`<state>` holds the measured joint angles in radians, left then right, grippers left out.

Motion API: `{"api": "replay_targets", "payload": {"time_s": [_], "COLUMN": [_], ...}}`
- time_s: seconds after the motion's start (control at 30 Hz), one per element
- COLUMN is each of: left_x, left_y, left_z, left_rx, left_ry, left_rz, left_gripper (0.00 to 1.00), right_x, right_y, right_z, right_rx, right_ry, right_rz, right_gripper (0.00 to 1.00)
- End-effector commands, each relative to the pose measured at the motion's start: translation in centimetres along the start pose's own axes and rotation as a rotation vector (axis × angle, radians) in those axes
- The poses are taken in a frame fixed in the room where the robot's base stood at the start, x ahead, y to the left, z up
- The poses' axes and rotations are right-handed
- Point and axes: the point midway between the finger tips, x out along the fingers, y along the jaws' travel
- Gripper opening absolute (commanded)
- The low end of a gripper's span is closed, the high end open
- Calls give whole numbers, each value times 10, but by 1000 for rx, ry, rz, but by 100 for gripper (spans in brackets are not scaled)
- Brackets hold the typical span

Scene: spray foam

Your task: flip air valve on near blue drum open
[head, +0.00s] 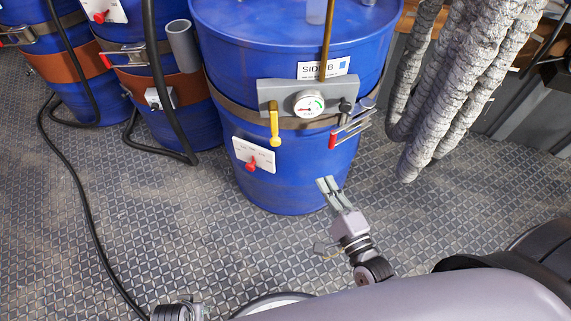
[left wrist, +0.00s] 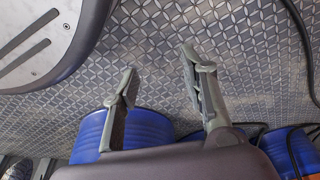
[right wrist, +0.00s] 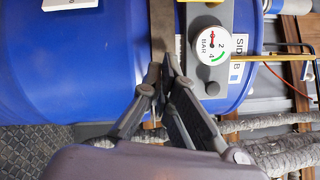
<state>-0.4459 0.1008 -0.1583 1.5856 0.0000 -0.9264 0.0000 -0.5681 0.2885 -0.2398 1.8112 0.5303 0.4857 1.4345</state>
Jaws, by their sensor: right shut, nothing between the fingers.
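The near blue drum (head: 300,40) stands upright, labelled SIDE B. A grey bracket on its front carries a round gauge (head: 309,103), a hanging yellow lever (head: 274,125) and a black knob (head: 346,106). A red-tipped handle (head: 333,140) juts out at the right. Which part is the air valve is not marked. My right gripper (head: 327,182) is shut and empty, below the red-tipped handle in the head view. In the right wrist view its tips (right wrist: 167,66) overlap the drum's band beside the gauge (right wrist: 211,45); contact cannot be told. My left gripper (left wrist: 160,62) is open and empty over the floor.
A white plate with a red knob (head: 252,163) is low on the drum. Two more blue drums (head: 165,110) stand at the left, with black hoses (head: 75,195) on the floor. Thick grey wrapped hoses (head: 450,80) hang at the right. Patterned floor (head: 180,230) in front is mostly clear.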

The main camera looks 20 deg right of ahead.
Motion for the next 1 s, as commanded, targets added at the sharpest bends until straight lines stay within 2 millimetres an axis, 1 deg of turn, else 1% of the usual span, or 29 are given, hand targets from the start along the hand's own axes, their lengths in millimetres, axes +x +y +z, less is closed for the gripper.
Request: {"api": "replay_targets", "payload": {"time_s": [0.03, 0.17, 0.43, 0.57, 0.67, 1.0], "left_x": [2, 0, -1, -1, -2, -6], "left_y": [0, 0, 0, 0, 0, -1], "left_z": [-1, -2, -3, -3, -3, -8], "left_rx": [0, 0, 0, 0, 0, -1], "left_ry": [3, 2, 2, 3, 3, 7], "left_rz": [-1, -1, -1, -1, -1, -1], "left_gripper": [40, 40, 40, 40, 40, 40], "right_x": [0, 0, 1, 10, 24, 96], "right_y": [-2, -9, -10, -10, -11, -13], "right_z": [1, 2, 2, 2, 2, 2], "right_rx": [26, 53, 49, 48, 48, 48], "right_ry": [-2, -3, -3, -3, -3, -3], "right_rz": [-17, -34, -32, -35, -36, -37], "right_gripper": [0, 0, 0, 0, 0, 0]}}
